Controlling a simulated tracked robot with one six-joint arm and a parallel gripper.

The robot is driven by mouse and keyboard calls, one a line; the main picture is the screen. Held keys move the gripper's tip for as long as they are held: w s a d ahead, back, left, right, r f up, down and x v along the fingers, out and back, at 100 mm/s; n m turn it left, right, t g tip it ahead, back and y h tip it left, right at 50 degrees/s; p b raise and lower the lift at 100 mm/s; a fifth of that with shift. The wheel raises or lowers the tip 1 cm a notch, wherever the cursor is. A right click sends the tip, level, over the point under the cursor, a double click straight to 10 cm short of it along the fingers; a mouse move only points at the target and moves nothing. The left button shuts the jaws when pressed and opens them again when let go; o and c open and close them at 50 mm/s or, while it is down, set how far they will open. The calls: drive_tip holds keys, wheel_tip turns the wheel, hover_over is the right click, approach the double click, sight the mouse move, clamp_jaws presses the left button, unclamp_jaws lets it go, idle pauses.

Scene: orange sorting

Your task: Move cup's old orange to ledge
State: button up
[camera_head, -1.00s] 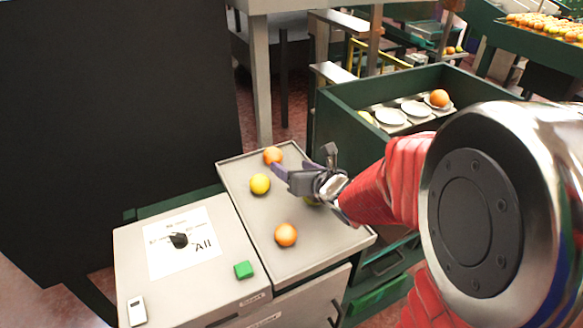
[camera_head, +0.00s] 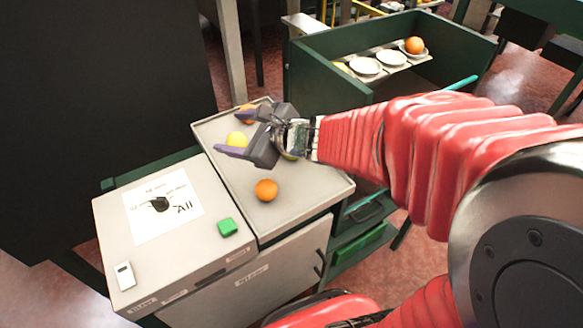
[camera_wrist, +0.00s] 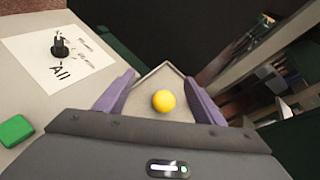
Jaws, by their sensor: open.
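My gripper (camera_head: 236,132) is open and empty over the grey metal tray top. A yellow fruit (camera_head: 237,139) lies between its fingers as seen here; it also shows between the purple fingertips in the wrist view (camera_wrist: 163,101). Whether the fingers are level with it I cannot tell. Another orange (camera_head: 265,190) lies in the front part of the tray top (camera_head: 300,190). A yellowish fruit under the wrist is mostly hidden. An orange (camera_head: 414,46) sits on a white dish in the green crate. I see no clear cup or ledge by that name.
The green crate (camera_head: 330,47) holds white dishes (camera_head: 365,66) and a bit of yellow fruit. Left of the tray is a counter with a dial (camera_head: 159,204), a green button (camera_head: 227,227) and a white device (camera_head: 124,275). A dark panel stands at the left.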

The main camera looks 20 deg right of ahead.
drive_tip(key=s+a+n+g, duration=0.4)
drive_tip(key=s+n+g, duration=0.1)
drive_tip(key=s+n, duration=0.9)
drive_tip(key=s+d+n+h, duration=0.6)
drive_tip(key=d+n+h, duration=0.1)
drive_tip(key=d+n, duration=0.4)
drive_tip(key=shift+s+d+r, duration=0.2)
drive_tip(key=shift+s, duration=0.15)
